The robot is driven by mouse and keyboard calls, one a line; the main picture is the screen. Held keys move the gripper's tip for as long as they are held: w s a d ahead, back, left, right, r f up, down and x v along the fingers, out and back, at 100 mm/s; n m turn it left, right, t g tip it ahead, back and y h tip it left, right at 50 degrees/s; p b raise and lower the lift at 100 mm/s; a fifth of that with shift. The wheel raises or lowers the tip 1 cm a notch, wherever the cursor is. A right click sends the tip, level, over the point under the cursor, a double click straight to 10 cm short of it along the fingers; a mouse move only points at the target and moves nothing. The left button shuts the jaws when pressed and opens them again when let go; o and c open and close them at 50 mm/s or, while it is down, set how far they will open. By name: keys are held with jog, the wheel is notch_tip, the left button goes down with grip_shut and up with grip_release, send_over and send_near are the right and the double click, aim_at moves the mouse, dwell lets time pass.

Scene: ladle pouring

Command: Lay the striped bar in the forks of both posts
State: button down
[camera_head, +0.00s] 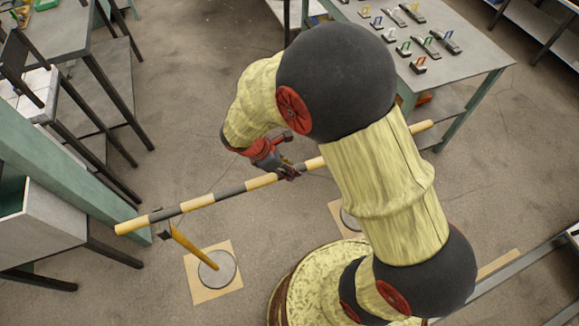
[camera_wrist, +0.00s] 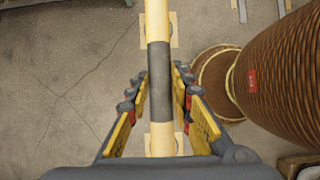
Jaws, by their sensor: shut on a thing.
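The striped bar (camera_head: 213,197), yellow and dark grey, runs from lower left to upper right in the head view. My gripper (camera_head: 288,172) is shut on it near its middle. In the wrist view the bar (camera_wrist: 157,25) runs upright between the fingers of my gripper (camera_wrist: 160,76), which hold a dark band. The left post (camera_head: 190,243) is yellow and leans in the picture, with its dark fork (camera_head: 165,233) just below the bar, seemingly apart from it. The other post's base (camera_head: 345,214) is mostly hidden behind my arm; its fork is not visible.
The left post stands on a square plate (camera_head: 196,284) on the floor. A grey table (camera_head: 470,65) with several small tools is at upper right, close to the bar's far end. Benches and a green beam (camera_head: 60,175) stand at left, near the bar's other end.

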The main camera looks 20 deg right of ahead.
notch_tip(320, 180, down, 5)
jog(key=shift+r+b, duration=0.1)
jog(key=shift+b, duration=1)
jog(key=shift+s, duration=0.1)
jog(key=c, duration=1.6)
grip_release()
jog(key=shift+o, duration=0.6)
jog(key=v, duration=1.2)
